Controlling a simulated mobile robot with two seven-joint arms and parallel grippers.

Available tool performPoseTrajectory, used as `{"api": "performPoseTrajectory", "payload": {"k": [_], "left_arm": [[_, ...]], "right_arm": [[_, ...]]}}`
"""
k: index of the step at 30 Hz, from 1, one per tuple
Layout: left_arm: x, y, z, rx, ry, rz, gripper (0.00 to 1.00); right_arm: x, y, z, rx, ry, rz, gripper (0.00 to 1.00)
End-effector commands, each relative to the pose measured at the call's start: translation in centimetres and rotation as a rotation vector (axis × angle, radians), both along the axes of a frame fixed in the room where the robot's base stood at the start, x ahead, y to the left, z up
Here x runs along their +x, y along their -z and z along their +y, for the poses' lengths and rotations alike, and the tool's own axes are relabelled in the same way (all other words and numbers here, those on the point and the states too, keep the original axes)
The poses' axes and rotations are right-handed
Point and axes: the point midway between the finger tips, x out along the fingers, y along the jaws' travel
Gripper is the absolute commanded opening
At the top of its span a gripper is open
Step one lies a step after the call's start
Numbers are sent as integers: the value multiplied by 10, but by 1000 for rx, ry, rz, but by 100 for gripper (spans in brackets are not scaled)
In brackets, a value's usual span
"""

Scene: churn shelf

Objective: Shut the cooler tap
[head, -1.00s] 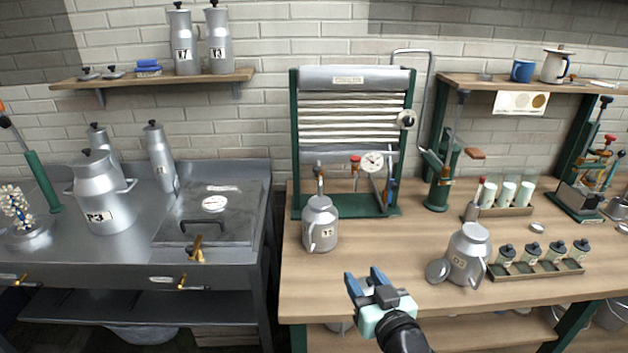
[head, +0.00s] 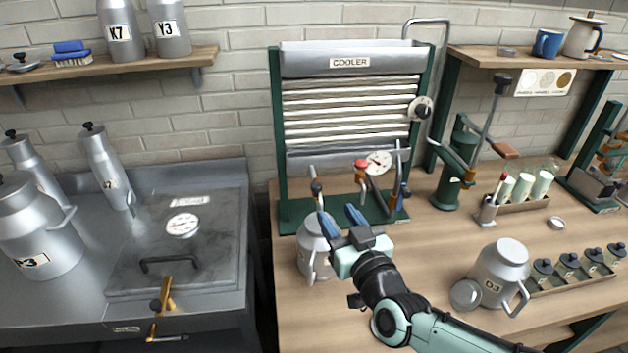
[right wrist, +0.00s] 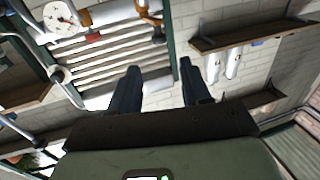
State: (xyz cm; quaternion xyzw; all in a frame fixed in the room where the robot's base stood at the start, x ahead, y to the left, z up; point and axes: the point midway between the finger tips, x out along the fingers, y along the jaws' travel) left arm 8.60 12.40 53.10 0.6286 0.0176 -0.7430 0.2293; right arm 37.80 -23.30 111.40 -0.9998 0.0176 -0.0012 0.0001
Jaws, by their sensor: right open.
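The cooler (head: 350,64) is a ribbed metal panel in a green frame at the back of the wooden bench. Along its lower edge are a black-topped tap (head: 317,188) at the left, a red-topped fitting (head: 361,172) in the middle and a blue-and-orange fitting (head: 404,192) at the right. I cannot tell from the pictures which is the cooler tap. My right gripper (head: 338,214) is open and empty, in front of the cooler's base. It partly hides a metal can (head: 306,256) below the left tap. In the right wrist view the open fingers (right wrist: 160,85) point toward the cooler's slats (right wrist: 108,62).
A dial gauge (head: 378,162) sits beside the red-topped fitting. A metal can with a lid against it (head: 500,270) stands on the bench (head: 430,260) at right, by a rack of small jars. A green hand press (head: 458,165) stands right of the cooler. A steel vat lid (head: 180,240) lies left.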

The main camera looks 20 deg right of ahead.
Motion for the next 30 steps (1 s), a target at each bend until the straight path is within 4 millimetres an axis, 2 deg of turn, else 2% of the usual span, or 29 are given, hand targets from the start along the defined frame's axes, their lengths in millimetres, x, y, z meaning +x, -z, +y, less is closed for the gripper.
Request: {"api": "performPoseTrajectory", "payload": {"k": [9, 15, 21, 29, 30], "left_arm": [[-1, -9, 0, -1, 2, 8, 50], [1, -15, 0, -1, 2, 6, 50], [1, -17, 0, -1, 2, 5, 50], [1, -17, 0, -1, 2, 4, 50], [1, -17, 0, -1, 2, 4, 50]], "right_arm": [[68, 0, -2, 1, -1, 3, 47], [99, -1, -3, 0, 0, 1, 47], [113, 0, -4, 0, -1, 1, 47], [114, 0, -4, 0, 0, 0, 47], [114, 0, -4, 0, -1, 0, 44]]}}
